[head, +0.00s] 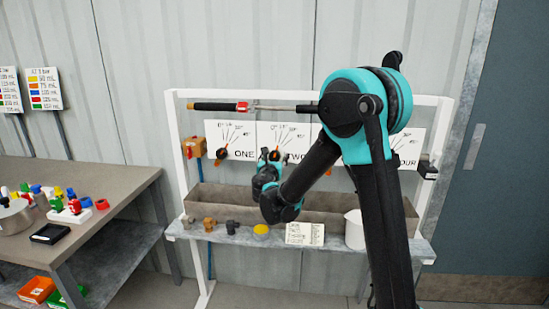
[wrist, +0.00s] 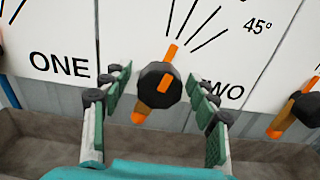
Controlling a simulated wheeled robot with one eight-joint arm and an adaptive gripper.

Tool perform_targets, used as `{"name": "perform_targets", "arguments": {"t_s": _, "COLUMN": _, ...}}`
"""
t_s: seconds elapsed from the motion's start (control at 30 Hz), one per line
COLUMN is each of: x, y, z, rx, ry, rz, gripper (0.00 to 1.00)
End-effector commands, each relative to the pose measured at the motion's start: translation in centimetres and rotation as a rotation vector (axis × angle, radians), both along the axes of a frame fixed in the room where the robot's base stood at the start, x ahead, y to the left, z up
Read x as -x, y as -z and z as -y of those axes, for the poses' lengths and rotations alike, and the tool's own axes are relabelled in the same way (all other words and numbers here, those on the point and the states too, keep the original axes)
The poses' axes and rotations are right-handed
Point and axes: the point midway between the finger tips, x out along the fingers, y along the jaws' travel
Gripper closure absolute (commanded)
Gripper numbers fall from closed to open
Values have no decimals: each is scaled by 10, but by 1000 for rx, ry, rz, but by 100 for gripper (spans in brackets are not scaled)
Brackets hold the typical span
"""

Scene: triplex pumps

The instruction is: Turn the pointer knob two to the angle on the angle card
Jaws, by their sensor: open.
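Pointer knob two (wrist: 158,92) is black with orange parts, in front of the white dial card marked TWO (wrist: 230,55). An orange strip points up and slightly right from it, near the marks fanning out above; another orange part sticks out at lower left. My gripper (wrist: 160,82) is open, its green-padded fingers on either side of the knob. I see gaps at both sides. In the head view my gripper (head: 271,158) is at the panel and largely covers the knob. A pale written card (head: 305,234) stands on the shelf; its writing is too small to read.
Dial card ONE (head: 232,140) is to the left. Another orange and black knob (wrist: 296,115) is close on the right. A trough (head: 222,197) runs below the dials. The shelf holds small knobs, a yellow item (head: 261,231) and a white bucket (head: 355,229).

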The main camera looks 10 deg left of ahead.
Motion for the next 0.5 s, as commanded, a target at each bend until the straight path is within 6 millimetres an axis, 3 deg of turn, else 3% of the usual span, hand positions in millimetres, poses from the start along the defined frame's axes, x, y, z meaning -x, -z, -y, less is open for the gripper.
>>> {"name": "perform_targets", "arguments": {"t_s": 0.07, "x": 0, "y": 0, "z": 0, "rx": 0, "ry": 0, "rz": 0, "gripper": 43}}
{"name": "perform_targets", "arguments": {"t_s": 0.5, "x": 0, "y": 0, "z": 0, "rx": 0, "ry": 0, "rz": 0, "gripper": 98}}
